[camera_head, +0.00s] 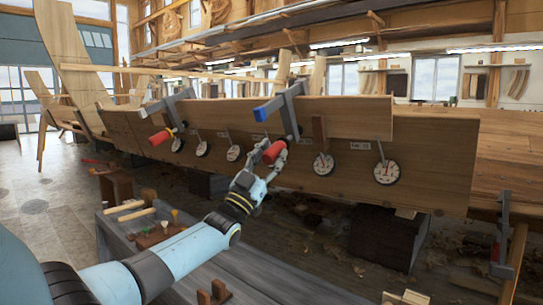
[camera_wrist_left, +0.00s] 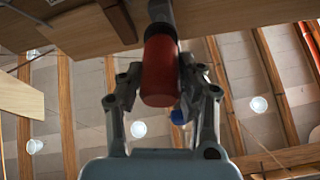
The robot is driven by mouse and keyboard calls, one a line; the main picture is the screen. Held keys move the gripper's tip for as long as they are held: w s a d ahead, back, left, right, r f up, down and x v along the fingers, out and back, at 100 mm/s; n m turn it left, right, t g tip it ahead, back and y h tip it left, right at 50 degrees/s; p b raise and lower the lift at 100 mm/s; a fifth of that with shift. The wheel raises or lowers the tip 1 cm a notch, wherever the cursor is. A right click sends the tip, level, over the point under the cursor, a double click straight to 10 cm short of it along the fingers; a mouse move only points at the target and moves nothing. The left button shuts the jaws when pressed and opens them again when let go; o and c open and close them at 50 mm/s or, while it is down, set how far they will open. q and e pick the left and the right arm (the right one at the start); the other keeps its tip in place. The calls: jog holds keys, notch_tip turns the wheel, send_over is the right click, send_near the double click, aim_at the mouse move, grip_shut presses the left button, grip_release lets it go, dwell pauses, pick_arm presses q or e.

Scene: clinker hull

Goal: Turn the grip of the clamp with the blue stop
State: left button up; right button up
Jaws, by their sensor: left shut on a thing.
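The clamp (camera_head: 291,112) with the blue stop (camera_head: 260,114) sits over the upper edge of the plank hull side. Its red grip (camera_head: 274,151) hangs below the bar, slightly tilted. My left gripper (camera_head: 277,158) reaches up from below and is shut on this grip. In the left wrist view the red grip (camera_wrist_left: 159,72) stands between the two fingers of my left gripper (camera_wrist_left: 160,92), with the dark screw above it. The fingers hide part of the grip in the head view. My right gripper is not in view.
Another clamp (camera_head: 170,108) with a red grip (camera_head: 160,137) is on the hull further left. Several round dials (camera_head: 386,172) hang along the planks (camera_head: 430,155). A grey bench (camera_head: 275,280) with small tools lies below my left arm. A further clamp (camera_head: 502,235) is at the right.

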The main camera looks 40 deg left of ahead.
pick_arm(q)
jog(key=o, duration=1.1)
jog(key=shift+o, duration=0.2)
jog(key=v, duration=1.2)
